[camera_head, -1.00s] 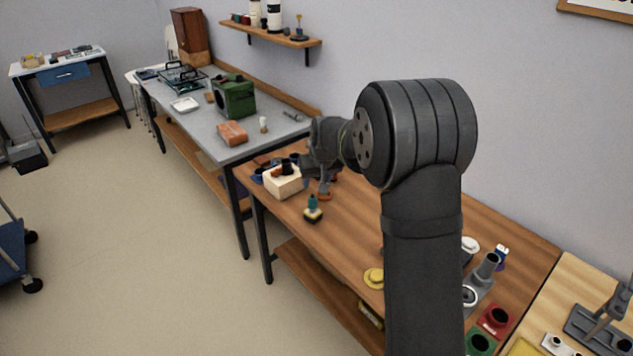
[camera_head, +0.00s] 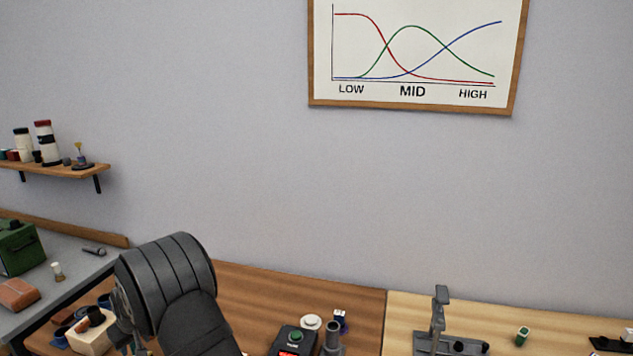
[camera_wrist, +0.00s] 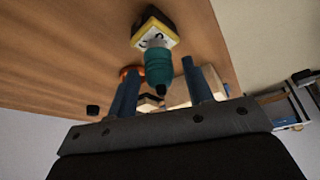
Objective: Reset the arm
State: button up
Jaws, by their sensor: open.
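My gripper (camera_wrist: 160,82) is open in the wrist view, its two dark fingers apart. A teal knob-like piece (camera_wrist: 158,66) on a black and yellow base (camera_wrist: 155,30) shows between and beyond the fingers. I cannot tell how far it is from them. It stands on the brown wooden bench (camera_wrist: 60,45). In the head view my arm rises at the lower left and hides most of the gripper.
A cream block (camera_head: 92,338) sits left of my arm. A black box with a green button (camera_head: 293,340) and a grey tube (camera_head: 332,340) stand to the right. A grey stand (camera_head: 440,318) is on the lighter bench (camera_head: 560,315). A framed chart (camera_head: 415,50) hangs above.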

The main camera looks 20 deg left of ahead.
jog(key=shift+a, duration=0.15)
jog(key=shift+r, duration=0.9)
